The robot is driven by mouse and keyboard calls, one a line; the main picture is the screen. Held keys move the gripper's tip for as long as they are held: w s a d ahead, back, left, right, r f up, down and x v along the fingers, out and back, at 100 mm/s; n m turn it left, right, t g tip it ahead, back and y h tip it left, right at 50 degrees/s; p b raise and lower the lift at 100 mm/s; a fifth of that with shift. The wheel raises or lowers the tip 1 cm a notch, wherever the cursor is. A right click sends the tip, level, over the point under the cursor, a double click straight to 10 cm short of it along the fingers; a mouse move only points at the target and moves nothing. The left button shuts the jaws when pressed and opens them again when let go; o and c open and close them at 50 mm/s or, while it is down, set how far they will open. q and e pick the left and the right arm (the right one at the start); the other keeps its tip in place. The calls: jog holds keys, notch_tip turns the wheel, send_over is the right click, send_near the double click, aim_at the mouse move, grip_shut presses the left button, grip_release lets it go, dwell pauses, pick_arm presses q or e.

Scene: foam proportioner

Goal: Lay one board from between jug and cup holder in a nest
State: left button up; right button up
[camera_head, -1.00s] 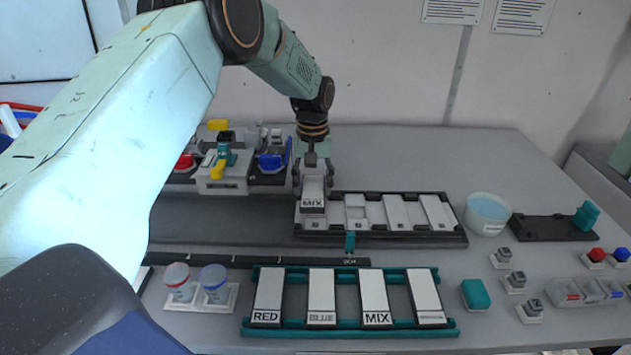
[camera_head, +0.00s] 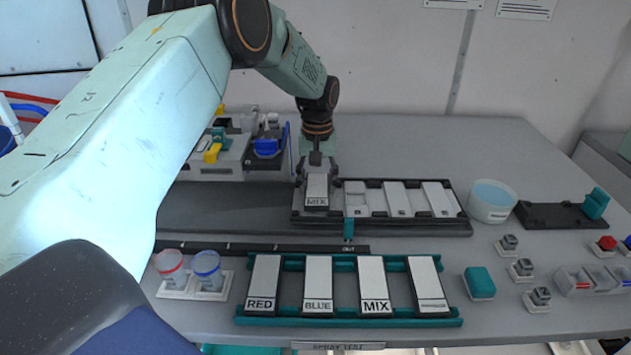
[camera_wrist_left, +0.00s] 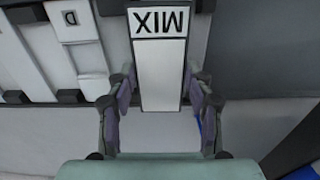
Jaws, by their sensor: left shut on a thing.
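My left gripper (camera_head: 317,172) is shut on a white board labelled MIX (camera_head: 317,188) over the left end of the black nest tray (camera_head: 400,229). In the left wrist view the MIX board (camera_wrist_left: 162,75) lies between the fingers (camera_wrist_left: 160,105). I cannot tell whether it touches the nest floor. The tray's other nests, such as the one second from left (camera_head: 356,195), have pale floors. A teal rack (camera_head: 350,322) in front holds boards marked RED (camera_head: 263,280), BLUE (camera_head: 318,280) and MIX (camera_head: 373,280), and one with a striped label (camera_head: 428,280). My right gripper is not in view.
A holder (camera_head: 195,293) with a red-rimmed and a blue-rimmed cup stands left of the rack. A white tub of liquid (camera_head: 491,203) and a black stand (camera_head: 560,214) are right of the tray. A teal block (camera_head: 479,282) and small switches sit at right.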

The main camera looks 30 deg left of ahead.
pick_arm(q)
jog(key=shift+f, duration=0.1)
jog(key=shift+s+a, duration=0.25)
jog(key=shift+s, duration=0.1)
jog(key=shift+w+d+f, duration=0.25)
jog(key=shift+f, duration=0.05)
jog(key=shift+s+a, duration=0.15)
jog(key=shift+a, duration=0.05)
jog(key=o, duration=0.8)
jog(key=shift+o, duration=1.4)
jog(key=shift+d, duration=0.15)
jog(key=shift+o, duration=0.7)
jog(key=shift+f, duration=0.1)
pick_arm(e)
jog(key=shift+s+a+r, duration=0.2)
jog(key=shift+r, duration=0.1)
pick_arm(q)
jog(key=shift+o, duration=0.3)
